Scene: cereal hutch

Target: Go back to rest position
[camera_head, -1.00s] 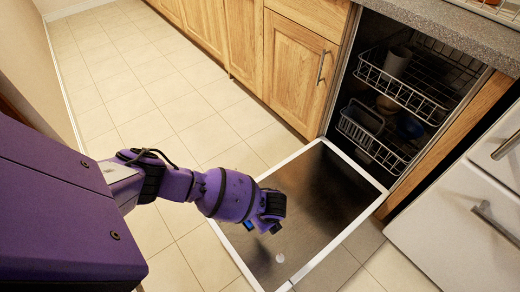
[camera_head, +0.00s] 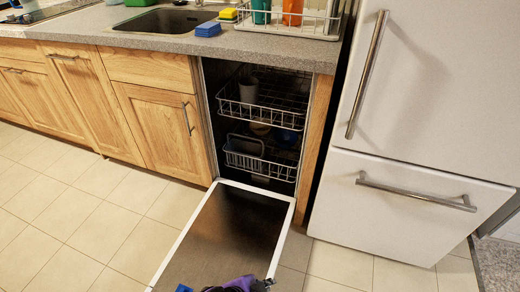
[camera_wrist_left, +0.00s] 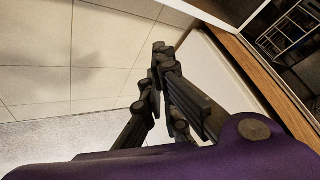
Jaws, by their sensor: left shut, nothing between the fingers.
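My left gripper (camera_wrist_left: 161,62) shows in the left wrist view, its dark fingers shut and empty. In the head view only purple and dark parts of my left arm show at the bottom edge, in front of the lowered dishwasher door; the fingers are not clear there. The dishwasher door (camera_head: 222,235) is open and lies flat with a bare dark metal inside. My right gripper is in neither view.
The dishwasher's upper rack (camera_head: 285,112) holds a grey cup (camera_head: 248,90); the lower rack (camera_head: 262,165) holds a basket and dishes. A white fridge (camera_head: 400,225) stands at the right. Wooden cabinets (camera_head: 160,125) run to the left. The tiled floor (camera_head: 60,235) at left is clear.

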